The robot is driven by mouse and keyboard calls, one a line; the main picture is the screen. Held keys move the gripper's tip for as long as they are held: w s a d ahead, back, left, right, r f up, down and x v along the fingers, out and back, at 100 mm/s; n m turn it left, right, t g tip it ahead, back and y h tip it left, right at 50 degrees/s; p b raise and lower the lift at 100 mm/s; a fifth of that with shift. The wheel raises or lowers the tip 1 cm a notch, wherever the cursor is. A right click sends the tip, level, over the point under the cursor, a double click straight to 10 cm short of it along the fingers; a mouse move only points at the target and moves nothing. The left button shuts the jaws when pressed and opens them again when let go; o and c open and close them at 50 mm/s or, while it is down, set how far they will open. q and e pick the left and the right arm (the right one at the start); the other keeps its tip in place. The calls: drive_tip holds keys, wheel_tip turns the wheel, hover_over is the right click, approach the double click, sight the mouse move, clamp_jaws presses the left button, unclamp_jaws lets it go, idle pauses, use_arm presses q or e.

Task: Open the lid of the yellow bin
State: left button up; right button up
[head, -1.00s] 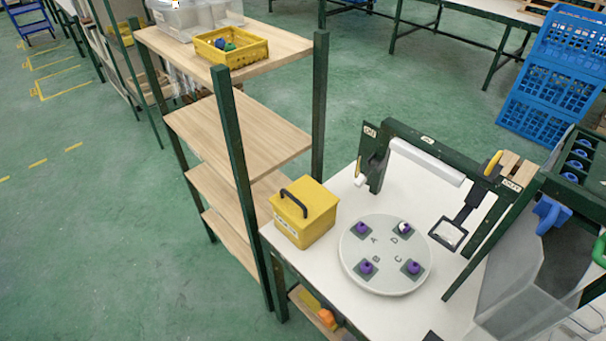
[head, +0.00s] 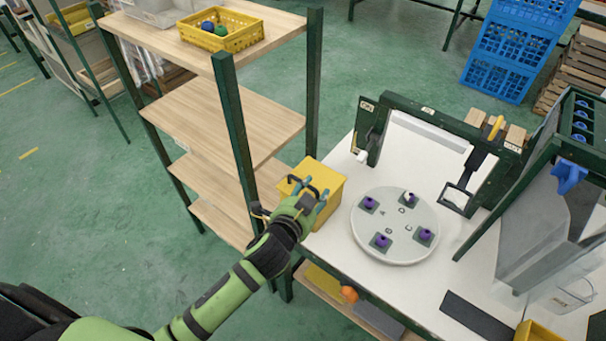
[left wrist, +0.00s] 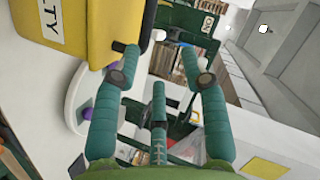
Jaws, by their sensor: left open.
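The yellow bin (head: 325,173) stands on the left corner of the white table, its lid shut. Its black handle (head: 312,184) is partly hidden behind my left gripper. My left gripper (head: 308,187) is open, with its green fingers at the near side of the bin by the handle; the head view does not show clearly whether they touch. In the left wrist view the bin (left wrist: 95,35) fills the upper left with its white label, beside the open fingers (left wrist: 162,78). Nothing sits between the fingertips there. My right gripper is not in view.
A round grey turntable (head: 375,230) with purple pieces on it stands right of the bin. A green frame (head: 425,108) rises behind it. A wooden shelf (head: 215,120) with green posts stands close on the left, holding a yellow crate (head: 238,40).

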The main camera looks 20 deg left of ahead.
use_arm(q)
drive_tip(key=w+d+r+m+t+h, duration=0.35)
drive_tip(key=d+r+m+h, duration=0.25)
drive_tip(key=d+r+m, duration=0.45)
drive_tip(key=s+d+r+m+g+h, duration=0.3)
drive_tip(key=d+r+m+g+h, duration=0.4)
drive_tip(key=m+h, duration=0.5)
drive_tip(key=m+g+y+p, duration=0.3)
drive_tip(key=m+g+y, duration=0.6)
drive_tip(key=m+y, duration=1.25)
approach(303, 177)
drive_tip(key=s+f+m+h, duration=0.2)
drive_tip(key=s+h, duration=0.1)
drive_tip(key=shift+a+f, duration=0.3)
drive_tip(key=shift+f, duration=0.65)
